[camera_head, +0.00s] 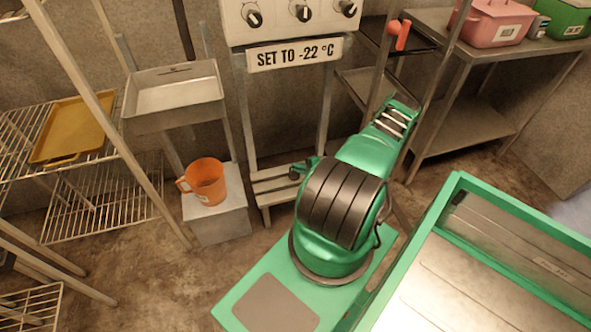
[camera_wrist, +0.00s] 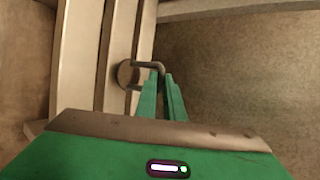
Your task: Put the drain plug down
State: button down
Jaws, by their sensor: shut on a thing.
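The drain plug (camera_wrist: 125,74) is a brown-grey disc with a bent metal handle, seen in the wrist view. My gripper (camera_wrist: 159,75) is shut on its handle, with the two green fingers close together. The disc is over or against the pale slats of a low slatted stand (camera_wrist: 87,60); I cannot tell whether it touches them. In the head view my gripper (camera_head: 297,172) is small and dark beside the slatted stand (camera_head: 275,187), partly hidden by my arm. I cannot make out the plug there.
An orange jug (camera_head: 205,181) stands on a grey block (camera_head: 219,222) left of the slatted stand. A metal basin (camera_head: 174,92) is above it. A control box (camera_head: 290,20) with a "SET TO -22 °C" sign is above the stand. The floor in front is clear.

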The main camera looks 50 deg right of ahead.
jog(key=c, duration=1.9)
grip_release()
jog(key=shift+f, duration=0.1)
jog(key=shift+o, duration=0.2)
